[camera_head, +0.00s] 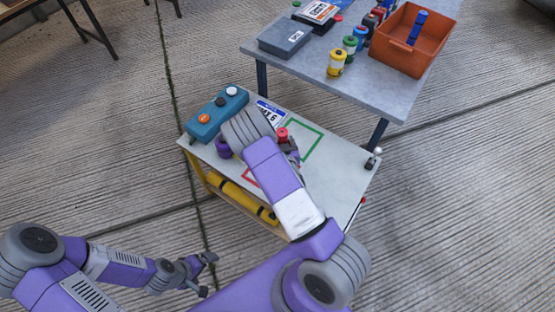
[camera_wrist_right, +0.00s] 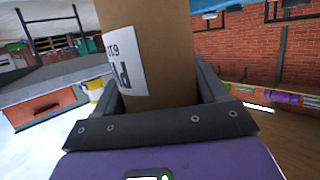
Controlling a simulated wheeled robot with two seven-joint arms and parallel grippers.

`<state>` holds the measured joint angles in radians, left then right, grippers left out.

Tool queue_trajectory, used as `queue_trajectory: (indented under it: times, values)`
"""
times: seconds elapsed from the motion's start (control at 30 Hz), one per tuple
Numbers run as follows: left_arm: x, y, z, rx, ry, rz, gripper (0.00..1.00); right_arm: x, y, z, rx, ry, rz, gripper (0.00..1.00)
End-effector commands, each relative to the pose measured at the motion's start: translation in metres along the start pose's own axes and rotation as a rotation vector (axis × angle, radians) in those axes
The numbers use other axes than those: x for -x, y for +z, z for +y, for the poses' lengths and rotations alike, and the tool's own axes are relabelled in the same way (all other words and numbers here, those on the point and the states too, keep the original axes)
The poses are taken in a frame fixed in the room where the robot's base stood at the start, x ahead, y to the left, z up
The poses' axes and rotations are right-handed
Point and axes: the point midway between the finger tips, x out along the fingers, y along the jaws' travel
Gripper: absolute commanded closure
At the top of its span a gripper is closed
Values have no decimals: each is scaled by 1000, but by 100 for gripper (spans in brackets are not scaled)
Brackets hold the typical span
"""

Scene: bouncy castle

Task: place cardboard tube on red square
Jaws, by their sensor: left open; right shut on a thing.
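A brown cardboard tube (camera_wrist_right: 150,45) with a white printed label fills the middle of the right wrist view. My right gripper (camera_wrist_right: 165,98) is shut on it, one finger on each side. In the head view my right arm reaches over the white cart top (camera_head: 330,179), and I cannot make out the tube there. The red square (camera_head: 250,179) is an outline on the cart top, mostly hidden behind my right arm. My left gripper (camera_head: 204,274) is open and empty, low on the left, away from the cart over the floor.
A teal box with buttons (camera_head: 216,114), a purple ring-like item (camera_head: 223,148) and a green square outline (camera_head: 304,142) are on the cart. A yellow roll (camera_head: 240,199) lies on its lower shelf. Behind stands a grey table (camera_head: 385,95) with an orange bin (camera_head: 397,60) and several small containers.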

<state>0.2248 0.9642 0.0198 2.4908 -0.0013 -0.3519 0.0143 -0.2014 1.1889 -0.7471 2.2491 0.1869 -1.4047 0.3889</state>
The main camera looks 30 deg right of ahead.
Motion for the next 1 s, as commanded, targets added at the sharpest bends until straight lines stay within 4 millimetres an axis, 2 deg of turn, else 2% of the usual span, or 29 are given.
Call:
queue_trajectory:
  times: [0.03, 0.1, 0.33, 0.53, 0.93, 0.97, 1.0]
  values:
    - [-5, 0, -2, 0, 0, 0, 0, -4, 11, 0, 2, -1, 3, 100]
    - [-8, 0, -3, 0, 0, 0, 0, -6, 19, 0, 2, 0, 5, 100]
    - [-12, 0, -4, 0, 0, 0, 0, -11, 33, 0, 0, -1, 5, 100]
    - [-21, -1, -8, 0, 0, 0, 0, -19, 59, 0, 1, -1, 4, 100]
    - [-24, -1, -9, 0, 0, 0, 0, -20, 63, 0, -1, -1, 6, 100]
    - [-24, -1, -9, 0, 0, 0, 0, -20, 64, 0, 0, -1, 2, 27]
    - [-23, -1, -9, 0, 0, 0, 0, -20, 64, 0, 0, -1, 2, 21]
